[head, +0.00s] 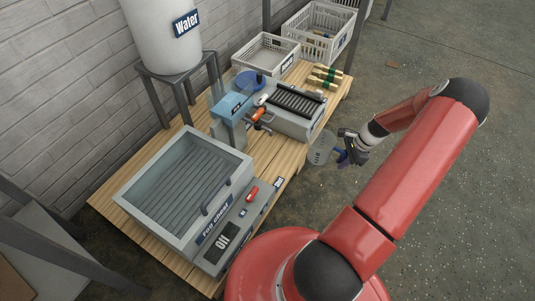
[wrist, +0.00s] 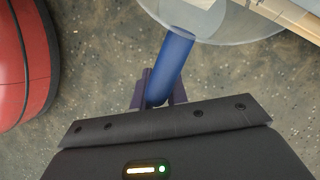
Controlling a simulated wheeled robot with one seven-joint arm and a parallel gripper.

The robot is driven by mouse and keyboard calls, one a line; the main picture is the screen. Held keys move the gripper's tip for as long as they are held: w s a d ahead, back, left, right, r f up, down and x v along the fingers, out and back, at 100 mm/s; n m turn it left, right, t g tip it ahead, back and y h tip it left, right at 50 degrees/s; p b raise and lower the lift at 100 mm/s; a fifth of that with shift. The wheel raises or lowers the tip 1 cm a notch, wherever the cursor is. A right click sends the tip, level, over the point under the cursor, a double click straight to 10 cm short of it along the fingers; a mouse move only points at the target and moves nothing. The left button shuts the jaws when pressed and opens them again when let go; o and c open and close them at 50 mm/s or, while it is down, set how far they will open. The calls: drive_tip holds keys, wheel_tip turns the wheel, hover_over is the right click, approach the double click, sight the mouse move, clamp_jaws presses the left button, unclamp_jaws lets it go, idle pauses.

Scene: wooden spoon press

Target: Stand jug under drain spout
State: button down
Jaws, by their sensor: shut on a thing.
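The clear jug (head: 320,149) has dark lettering, which is hard to read, and a blue handle. My gripper (head: 347,153) is shut on that handle. The jug is held beyond the right edge of the wooden table, over the floor. In the wrist view the blue handle (wrist: 172,60) sits between my gripper's fingers (wrist: 159,92), and the jug's clear wall (wrist: 240,32) shows above it. The press (head: 296,110) stands on the table with a dark ribbed top. An orange-handled metal fitting (head: 259,115) is at its near left; I cannot tell whether it is the drain spout.
The wooden table (head: 130,232) also carries a grey fog chest (head: 180,190), a blue-topped unit (head: 230,105), a white tray (head: 266,55) and tan bundles (head: 325,77). A white water tank (head: 160,35) stands behind. The floor on the right is open.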

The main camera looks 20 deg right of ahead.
drive_tip(key=w+a, duration=0.2)
drive_tip(key=a, duration=0.3)
drive_tip(key=w+a+b, duration=0.1)
drive_tip(key=w+a, duration=0.1)
drive_tip(key=a, duration=0.4)
drive_tip(key=w+a+b, duration=0.1)
drive_tip(key=a, duration=0.5)
drive_tip(key=shift+w, duration=0.4)
drive_tip(key=shift+a+f, duration=0.1)
drive_tip(key=shift+f, duration=0.05)
drive_tip(key=shift+f+b, duration=0.5)
drive_tip(key=shift+f, duration=1.1)
drive_tip(key=shift+f, duration=0.1)
drive_tip(key=c, duration=1.4)
unclamp_jaws()
